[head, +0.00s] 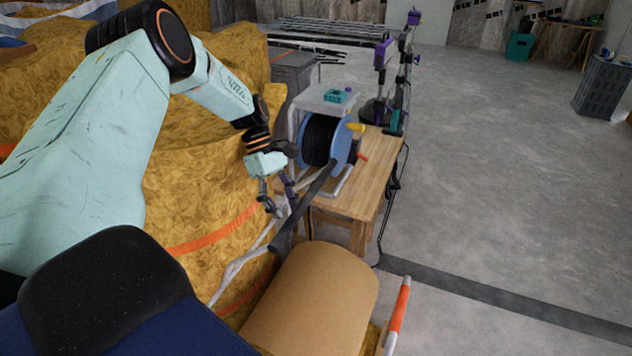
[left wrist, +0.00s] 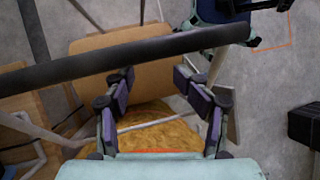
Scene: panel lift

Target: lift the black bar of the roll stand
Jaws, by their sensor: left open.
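The black bar (head: 302,207) of the roll stand slants above the brown roll (head: 313,300), near the wooden table's front. In the left wrist view the bar (left wrist: 120,57) crosses the upper picture, just beyond my fingertips. My left gripper (head: 279,200) is beside the bar, on its left in the head view. In the left wrist view its two purple-padded fingers (left wrist: 155,85) are spread apart with nothing between them. The bar looks apart from the fingers, but I cannot tell the exact gap. Pale stand tubes (head: 232,268) run down beside the roll. My right gripper is not in view.
A blue cable reel (head: 347,147) stands on the wooden table (head: 372,180) just behind the bar. Yellow insulation rolls (head: 190,205) crowd the left. An orange-and-white post (head: 399,310) stands right of the brown roll. The grey floor (head: 500,190) at the right is mostly clear.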

